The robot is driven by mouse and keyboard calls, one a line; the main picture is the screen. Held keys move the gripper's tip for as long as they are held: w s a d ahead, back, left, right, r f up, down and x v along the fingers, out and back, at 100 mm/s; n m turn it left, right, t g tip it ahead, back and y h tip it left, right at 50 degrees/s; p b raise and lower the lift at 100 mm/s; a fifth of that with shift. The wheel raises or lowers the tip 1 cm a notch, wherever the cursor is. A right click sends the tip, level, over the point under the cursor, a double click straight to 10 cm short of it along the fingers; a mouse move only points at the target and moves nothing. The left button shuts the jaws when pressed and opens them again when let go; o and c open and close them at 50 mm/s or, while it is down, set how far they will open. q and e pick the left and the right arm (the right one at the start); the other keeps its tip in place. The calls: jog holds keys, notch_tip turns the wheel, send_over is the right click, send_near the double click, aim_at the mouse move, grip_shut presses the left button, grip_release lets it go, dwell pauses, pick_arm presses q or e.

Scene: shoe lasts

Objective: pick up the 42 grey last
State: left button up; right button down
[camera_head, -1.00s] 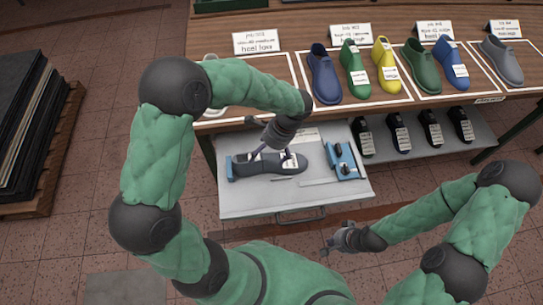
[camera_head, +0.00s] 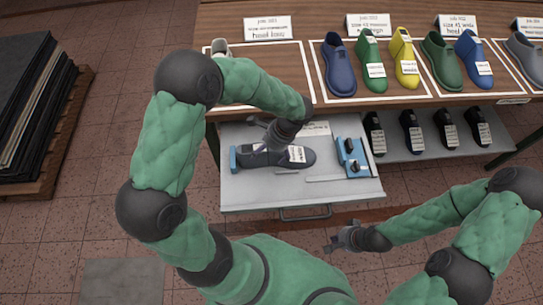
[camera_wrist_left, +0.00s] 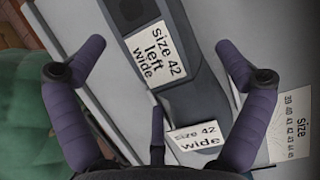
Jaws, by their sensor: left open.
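A dark grey last (camera_head: 302,158) lies in the pulled-out drawer (camera_head: 240,197). In the left wrist view the last (camera_wrist_left: 190,92) carries two white labels, "size 42 left wide" and "size 42 wide". My left gripper (camera_wrist_left: 160,72) is open, with its purple fingers spread over the last; one finger is on each side and a third is near its lower label. In the head view my left gripper (camera_head: 268,141) is over the last's left part and hides some of it. My right gripper (camera_head: 343,239) hangs empty in front of the drawer; its opening is unclear.
A blue fixture (camera_head: 351,158) stands at the drawer's right, and a blue block (camera_head: 234,157) is at the last's left end. A size card (camera_wrist_left: 292,125) lies beside the last. Coloured lasts stand on the table (camera_head: 300,102) above; several black ones are on the shelf at right.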

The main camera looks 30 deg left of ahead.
aim_at(263, 158)
pick_arm(q)
jog(key=b+x, duration=0.1)
jog(key=x, duration=0.2)
jog(key=shift+f, duration=0.3)
jog(key=c, duration=1.7)
jog(key=shift+o, duration=0.2)
jog(key=shift+r, duration=0.1)
